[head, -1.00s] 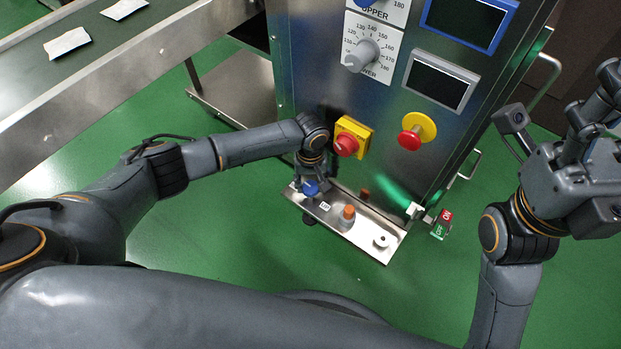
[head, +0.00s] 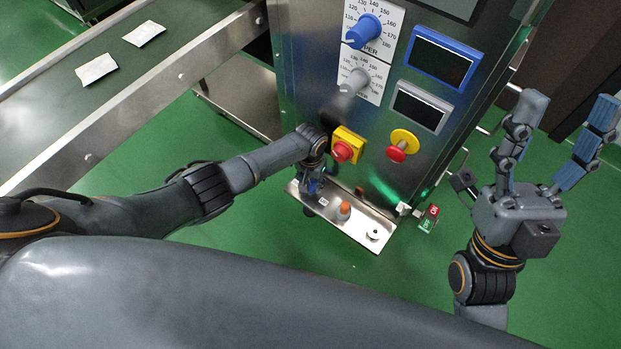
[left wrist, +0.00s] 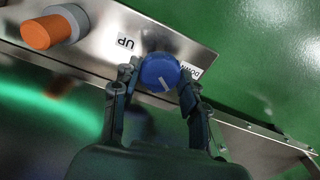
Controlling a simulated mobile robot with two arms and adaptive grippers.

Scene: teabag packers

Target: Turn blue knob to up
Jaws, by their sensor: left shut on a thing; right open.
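A small blue knob (left wrist: 159,69) stands on a steel shelf (left wrist: 103,38) at the foot of the machine. In the left wrist view its white mark points down and slightly right, away from the UP label (left wrist: 126,42). The DOWN label (left wrist: 191,71) is beside it, partly covered by a finger. My left gripper (left wrist: 160,80) has its fingers on both sides of the knob, shut on it. In the head view my left gripper (head: 312,184) mostly hides the knob. My right gripper (head: 566,110) is open and empty, raised at the right with its fingers spread.
An orange-topped knob (head: 343,210) is beside the blue one. A red button on a yellow box (head: 345,146), another red button (head: 398,150) and a large blue dial knob (head: 369,31) are on the machine's face. A conveyor (head: 130,90) with two white packets lies left.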

